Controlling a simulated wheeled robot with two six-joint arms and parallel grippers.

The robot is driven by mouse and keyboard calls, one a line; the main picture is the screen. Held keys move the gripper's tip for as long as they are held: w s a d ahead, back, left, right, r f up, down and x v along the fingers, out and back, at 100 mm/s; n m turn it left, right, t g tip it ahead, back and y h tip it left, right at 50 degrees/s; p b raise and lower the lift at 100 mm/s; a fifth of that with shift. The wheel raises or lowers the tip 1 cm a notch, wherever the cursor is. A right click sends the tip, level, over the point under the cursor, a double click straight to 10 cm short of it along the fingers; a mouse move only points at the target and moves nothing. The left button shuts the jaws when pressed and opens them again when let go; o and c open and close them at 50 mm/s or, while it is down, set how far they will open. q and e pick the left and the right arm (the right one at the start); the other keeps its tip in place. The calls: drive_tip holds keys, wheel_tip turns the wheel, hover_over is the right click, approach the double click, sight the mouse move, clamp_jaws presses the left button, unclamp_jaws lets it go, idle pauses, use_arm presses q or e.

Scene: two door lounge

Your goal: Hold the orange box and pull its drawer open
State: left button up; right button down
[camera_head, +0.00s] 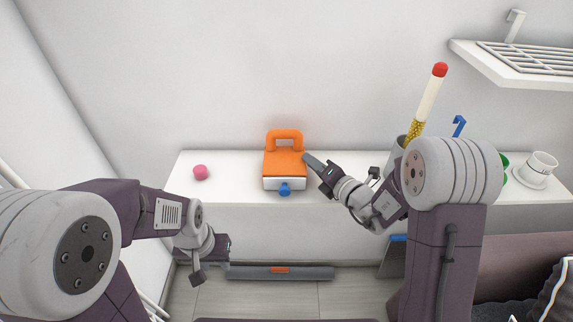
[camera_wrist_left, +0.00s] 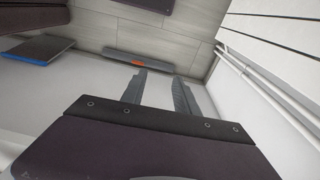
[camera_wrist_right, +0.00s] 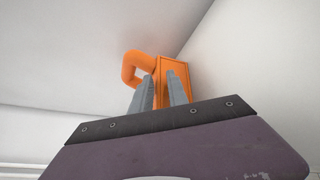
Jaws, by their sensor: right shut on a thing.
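The orange box (camera_head: 285,163) stands on the white shelf, with an orange loop handle (camera_head: 285,137) at its back. Its white drawer front (camera_head: 272,184) faces me and bears a blue knob (camera_head: 285,189). The drawer looks closed. My right gripper (camera_head: 307,158) is shut on the orange box at its right side; in the right wrist view the box (camera_wrist_right: 175,78) shows between and behind the fingers (camera_wrist_right: 160,92).
A pink object (camera_head: 200,172) lies on the white shelf (camera_head: 235,184) to the left. A holder (camera_head: 398,150) with a red-tipped stick (camera_head: 430,97), and a white cup (camera_head: 541,165), stand right. A grey bar (camera_head: 245,272) lies below. The space before the knob is clear.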

use_arm(q)
drive_tip(key=shift+o, duration=1.1)
drive_tip(key=shift+f, duration=0.1)
wheel_tip(320, 180, up, 20)
drive_tip(key=n+t+y, duration=0.1)
drive_tip(key=t, duration=0.2)
hover_over(284, 191)
drive_tip(key=s+a, duration=0.4)
drive_tip(key=a, duration=0.1)
drive_tip(key=s+d+r+m, duration=0.1)
drive_tip(key=d, duration=0.4)
drive_tip(key=shift+h, duration=0.4)
drive_tip(key=x, duration=1.2)
drive_tip(key=shift+w, duration=0.15)
clamp_jaws()
drive_tip(key=shift+r, duration=0.1)
